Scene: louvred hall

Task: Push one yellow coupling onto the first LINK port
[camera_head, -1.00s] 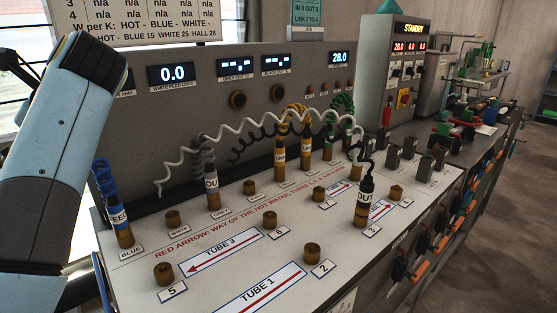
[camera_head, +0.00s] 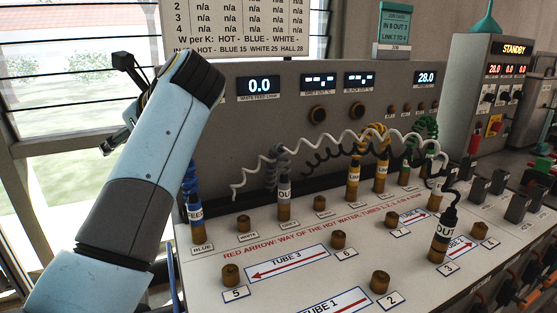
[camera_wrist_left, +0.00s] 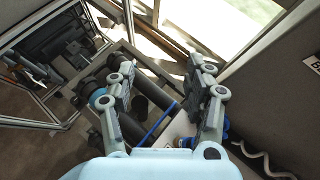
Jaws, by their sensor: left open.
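Two yellow couplings marked LINK, a left one (camera_head: 353,181) and a right one (camera_head: 381,174), stand upright side by side at the back of the sloped white panel (camera_head: 205,265), with yellow coiled hoses. Bare brass ports stand nearer, by labels 5 (camera_head: 231,275), 6 (camera_head: 338,240) and 2 (camera_head: 380,282). My left gripper (camera_head: 120,103) is beyond the panel's left end, by the window, far from the yellow couplings. In the left wrist view its fingers (camera_wrist_left: 160,72) are apart, with nothing between them. My right gripper is out of view.
A blue FEED coupling (camera_head: 196,216), a grey OUT coupling (camera_head: 284,198) and a black OUT coupling (camera_head: 440,241) stand on the panel. A white coiled hose (camera_head: 333,143) arches in front of the yellow hoses. A grey display wall (camera_head: 225,120) rises behind.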

